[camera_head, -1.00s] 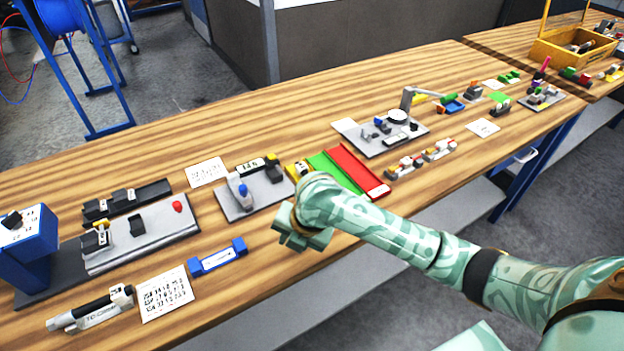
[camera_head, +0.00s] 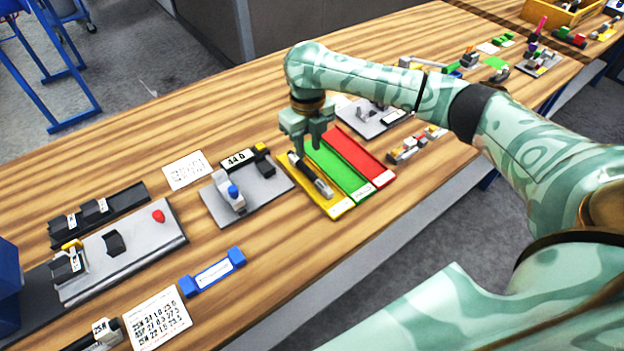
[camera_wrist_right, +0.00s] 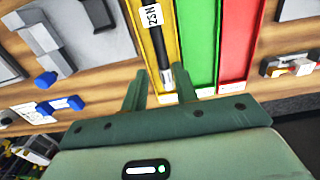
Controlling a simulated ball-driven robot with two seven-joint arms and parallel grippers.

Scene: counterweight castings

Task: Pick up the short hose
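A short black hose with a grey metal end (camera_head: 317,178) lies lengthwise in the yellow lane (camera_head: 337,210) of a three-lane tray. The hose also shows in the right wrist view (camera_wrist_right: 162,48), with a white tag reading like "2SN". My right gripper (camera_head: 307,146) points down over the far part of this hose. In the right wrist view my right gripper (camera_wrist_right: 161,82) is open, its fingers apart, with the hose's metal end between them in the picture. Contact cannot be told. Another black tagged hose (camera_head: 92,340) is cut off at the bottom left. My left gripper is not in view.
The green lane (camera_head: 355,186) and red lane (camera_head: 378,172) are empty. A grey plate (camera_head: 262,185) with a blue-topped fixture stands left of the tray. A blue-ended holder (camera_head: 214,270) and a printed card (camera_head: 158,318) lie nearer the front. Bare wood lies in front of the tray.

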